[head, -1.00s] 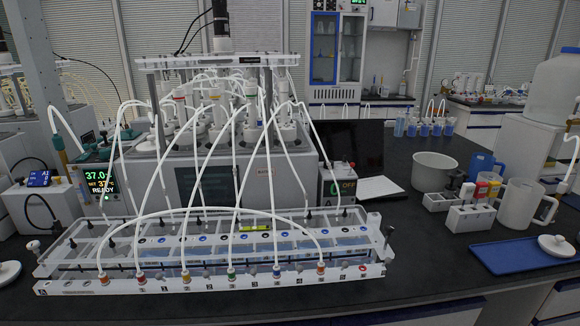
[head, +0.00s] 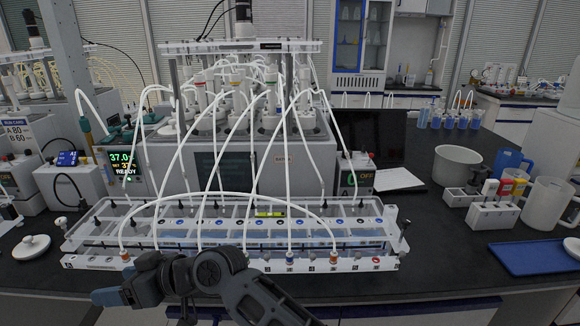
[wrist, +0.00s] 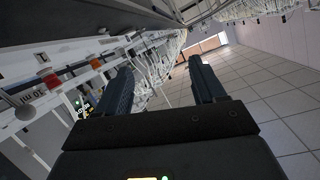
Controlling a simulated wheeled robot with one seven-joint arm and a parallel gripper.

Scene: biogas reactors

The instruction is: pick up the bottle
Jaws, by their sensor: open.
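Several white bottles with coloured bands (head: 236,100) stand close together in the grey bath unit at the back, with white tubes rising from them. Several small bottles with blue contents (head: 448,122) stand at the back right. I cannot tell which bottle the task means. My gripper (wrist: 160,63) is open in the wrist view, with nothing visible between its two dark fingers. In the head view my arm comes in low, in front of the clear tube rack, and my gripper (head: 104,298) points left, apart from all these bottles.
The long clear rack (head: 95,262) with coloured fittings and looping tubes lies along the bench front. A white lid (head: 32,246) lies left of it. A pot (head: 457,166), jugs (head: 546,204) and a blue tray (head: 530,262) stand right. Black bench is free between rack and tray.

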